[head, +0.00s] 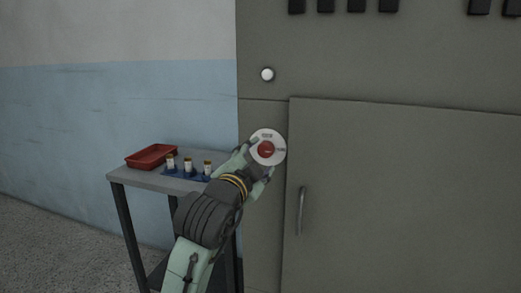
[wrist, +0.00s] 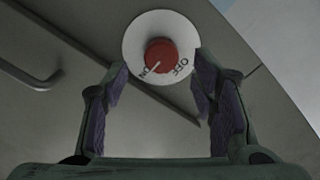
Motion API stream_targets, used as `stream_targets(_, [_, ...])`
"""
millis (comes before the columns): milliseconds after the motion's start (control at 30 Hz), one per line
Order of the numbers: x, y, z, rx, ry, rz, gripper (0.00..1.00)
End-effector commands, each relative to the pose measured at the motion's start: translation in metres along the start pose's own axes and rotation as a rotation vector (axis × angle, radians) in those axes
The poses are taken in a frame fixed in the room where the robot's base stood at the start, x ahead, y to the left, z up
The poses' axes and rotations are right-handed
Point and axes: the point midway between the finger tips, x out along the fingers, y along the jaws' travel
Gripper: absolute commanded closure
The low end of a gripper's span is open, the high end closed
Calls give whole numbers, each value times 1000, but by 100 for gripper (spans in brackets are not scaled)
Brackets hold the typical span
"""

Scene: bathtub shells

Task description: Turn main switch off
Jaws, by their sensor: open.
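The main switch is a red knob (wrist: 161,55) on a round white plate (wrist: 133,40) marked ON and OFF, mounted on the grey cabinet. In the wrist view the knob's white pointer line is toward ON. The red knob (head: 266,149) and its plate (head: 267,135) also show in the head view, just beyond my gripper (head: 259,160). In the wrist view my gripper (wrist: 157,85) is open, with its purple-padded fingers apart on either side below the knob. Nothing is between the fingers; I cannot tell whether they touch the plate.
The cabinet door (head: 400,190) has a vertical handle (head: 301,210) right of my arm. A white round light (head: 267,74) sits above the switch. A small table (head: 140,178) at left holds a red tray (head: 151,156) and a blue rack (head: 187,174) with several small vials.

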Motion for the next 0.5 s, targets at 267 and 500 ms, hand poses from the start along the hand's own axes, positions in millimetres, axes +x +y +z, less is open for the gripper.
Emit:
stream_targets(267, [38,-1,-1,-1,0,-1,48])
stream_targets(500, [44,-1,0,0,-1,-3,48])
